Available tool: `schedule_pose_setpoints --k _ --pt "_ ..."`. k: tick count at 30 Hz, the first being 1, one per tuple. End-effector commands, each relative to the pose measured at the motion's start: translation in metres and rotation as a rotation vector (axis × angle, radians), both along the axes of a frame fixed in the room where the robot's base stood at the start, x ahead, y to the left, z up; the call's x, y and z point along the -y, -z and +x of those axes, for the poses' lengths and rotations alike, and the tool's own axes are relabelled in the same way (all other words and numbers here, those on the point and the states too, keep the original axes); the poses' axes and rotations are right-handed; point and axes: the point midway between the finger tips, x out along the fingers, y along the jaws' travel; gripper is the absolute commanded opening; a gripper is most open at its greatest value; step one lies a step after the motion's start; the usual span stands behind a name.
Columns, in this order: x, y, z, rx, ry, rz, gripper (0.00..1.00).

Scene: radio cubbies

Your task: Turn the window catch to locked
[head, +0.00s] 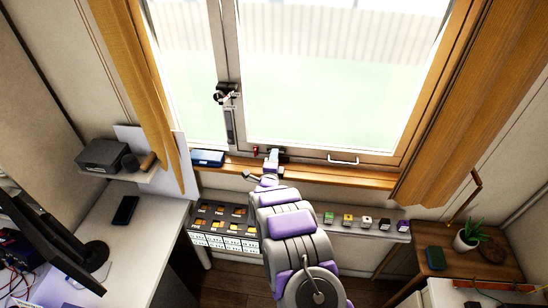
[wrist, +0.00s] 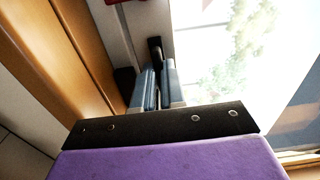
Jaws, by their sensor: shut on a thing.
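The window (head: 320,80) fills the top of the head view. My gripper (head: 272,156) is at its lower frame, above the wooden sill. In the wrist view the two blue-grey fingers of my gripper (wrist: 158,78) are close together, shut on a slim black lever (wrist: 154,46) that rises between their tips against the pale frame. This looks like the window catch; its base and its angle are mostly hidden by the fingers. A small dark piece shows beside my gripper in the head view. Another black fitting with a hanging handle (head: 229,98) sits higher on the upright frame.
A metal pull (head: 343,160) is on the lower frame to the right. A blue box (head: 207,158) and a small red item (head: 255,152) are near the sill. Small coloured blocks line the white shelf (head: 400,236) below. Orange curtains (head: 470,100) hang at both sides.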

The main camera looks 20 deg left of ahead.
Motion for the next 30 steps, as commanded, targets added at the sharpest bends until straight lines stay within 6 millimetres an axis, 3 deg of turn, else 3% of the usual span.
schedule_pose_setpoints --k 11,30 --pt "-0.002 0.010 -0.002 0.037 -0.006 -0.187 0.00" --pt "0.006 0.026 0.000 0.175 -0.009 -0.777 0.00"
